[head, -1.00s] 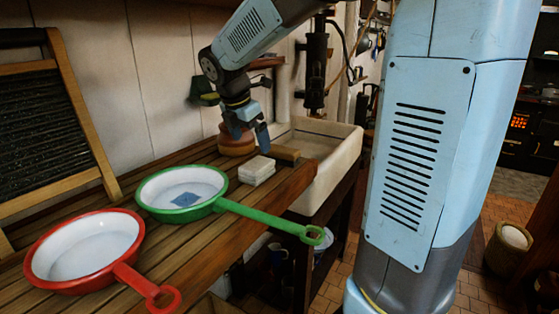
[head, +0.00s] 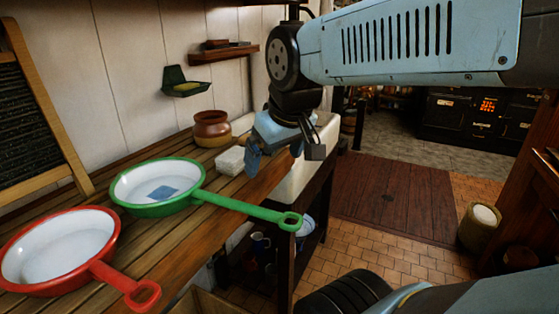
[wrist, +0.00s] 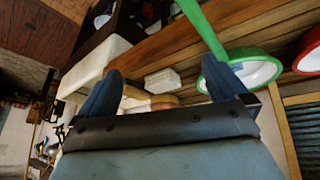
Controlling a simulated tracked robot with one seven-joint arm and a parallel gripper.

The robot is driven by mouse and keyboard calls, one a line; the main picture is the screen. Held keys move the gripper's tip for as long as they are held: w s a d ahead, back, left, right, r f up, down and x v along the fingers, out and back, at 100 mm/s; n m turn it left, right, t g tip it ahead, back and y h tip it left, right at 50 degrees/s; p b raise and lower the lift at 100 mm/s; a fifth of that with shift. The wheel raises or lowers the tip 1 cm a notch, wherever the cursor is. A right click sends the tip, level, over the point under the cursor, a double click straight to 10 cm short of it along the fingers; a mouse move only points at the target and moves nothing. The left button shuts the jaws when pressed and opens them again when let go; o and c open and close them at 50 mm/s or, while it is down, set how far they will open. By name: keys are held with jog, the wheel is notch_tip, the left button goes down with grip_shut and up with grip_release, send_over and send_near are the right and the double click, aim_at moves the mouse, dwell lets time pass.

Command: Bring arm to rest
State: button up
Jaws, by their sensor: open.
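My gripper (head: 274,158) is open and empty in the head view. It hangs in the air by the counter's front edge, close to the white sink and to the right of a white block stack. In the wrist view my gripper (wrist: 162,72) shows two dark blue fingers spread apart with nothing between them. My arm reaches in from the upper right of the head view, its forearm roughly level.
A green-rimmed pan (head: 158,187) holds a blue square; its handle overhangs the counter edge. A red-rimmed pan (head: 60,250) lies at left. The white block stack (head: 231,160) and a brown pot (head: 212,128) stand behind.

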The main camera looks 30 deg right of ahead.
jog(key=shift+s+f+m, duration=0.3)
jog(key=shift+s+m, duration=0.45)
jog(key=shift+m, duration=0.15)
dwell(0.6)
jog(key=m+g+h, duration=0.3)
jog(key=m+h, duration=0.1)
jog(key=m, duration=0.7)
send_over(233, 154)
jog(key=s+a, duration=0.2)
jog(key=a, duration=0.3)
jog(key=x, duration=0.7)
jog(key=shift+d, duration=0.3)
jog(key=x, duration=0.4)
jog(key=shift+s+d+f, duration=0.1)
jog(key=shift+d+f, duration=0.15)
jog(key=shift+d, duration=0.15)
jog(key=shift+d+f, duration=0.15)
jog(key=shift+f, duration=0.35)
